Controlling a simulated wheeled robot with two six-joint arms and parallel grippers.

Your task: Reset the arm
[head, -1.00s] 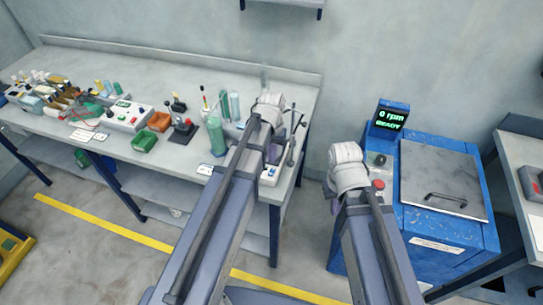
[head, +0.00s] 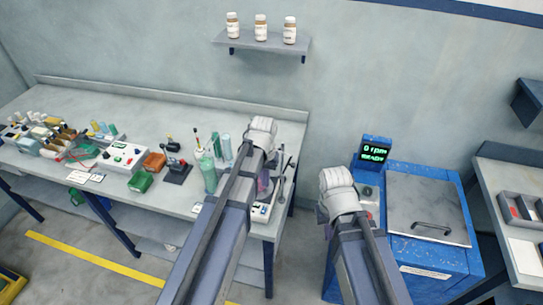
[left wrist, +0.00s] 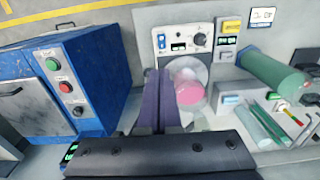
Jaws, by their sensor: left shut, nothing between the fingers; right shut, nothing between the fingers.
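My left gripper (left wrist: 157,100) shows in the left wrist view with its two dark purple fingers together and nothing between them. The fingers point toward a bench device (left wrist: 184,42) with knobs and a round plate, on or over which a round vessel with pink contents (left wrist: 189,92) shows. In the head view my left arm reaches over the right end of the bench and mostly covers the gripper. My right arm ends in a pale wrist in front of the blue centrifuge (head: 400,250); its fingers are hidden behind the arm.
The bench (head: 60,95) carries bottles, racks, a control box (head: 122,157) and a green bottle (head: 208,173). The centrifuge display (head: 375,149) is lit. A wall shelf (head: 262,42) holds three small bottles. Another table (head: 500,220) with a tray stands at the right.

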